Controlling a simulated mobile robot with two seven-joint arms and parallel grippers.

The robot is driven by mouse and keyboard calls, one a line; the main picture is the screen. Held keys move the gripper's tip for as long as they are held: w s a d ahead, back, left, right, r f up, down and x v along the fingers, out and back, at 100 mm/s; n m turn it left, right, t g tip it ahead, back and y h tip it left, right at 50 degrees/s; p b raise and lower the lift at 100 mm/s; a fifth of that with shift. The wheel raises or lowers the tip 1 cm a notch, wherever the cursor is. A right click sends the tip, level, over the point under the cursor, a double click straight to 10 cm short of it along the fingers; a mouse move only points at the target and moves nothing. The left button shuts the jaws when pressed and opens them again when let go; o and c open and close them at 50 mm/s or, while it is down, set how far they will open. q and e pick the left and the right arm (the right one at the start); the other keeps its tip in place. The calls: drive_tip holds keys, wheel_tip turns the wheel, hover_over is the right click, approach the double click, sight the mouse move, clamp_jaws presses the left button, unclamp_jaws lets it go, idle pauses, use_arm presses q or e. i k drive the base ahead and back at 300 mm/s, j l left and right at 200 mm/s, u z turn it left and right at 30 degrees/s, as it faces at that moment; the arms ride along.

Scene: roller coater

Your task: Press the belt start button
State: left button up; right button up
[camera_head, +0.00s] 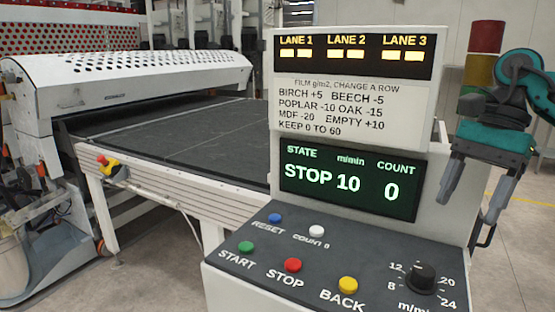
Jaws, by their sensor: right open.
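The green START button (246,247) is on the sloped dark control panel (330,265) at the lower middle. The red STOP button (292,265) and yellow BACK button (348,285) are to its right. The blue RESET button (274,218) and white COUNT 0 button (316,231) are behind it. The green-lit display (350,180) reads STOP, 10 m/min, COUNT 0. My right gripper (470,200) is open and empty, pointing down at the right of the display, well apart from the START button. My left gripper is not in view.
A black speed knob (422,277) is at the panel's right. A lane sign (352,53) and film chart (350,108) stand above the display. The dark belt (190,130) and white coater hood (150,72) are at the left. A red and yellow stack light (485,50) is behind my right arm.

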sight(245, 247)
drive_tip(key=k, duration=0.9)
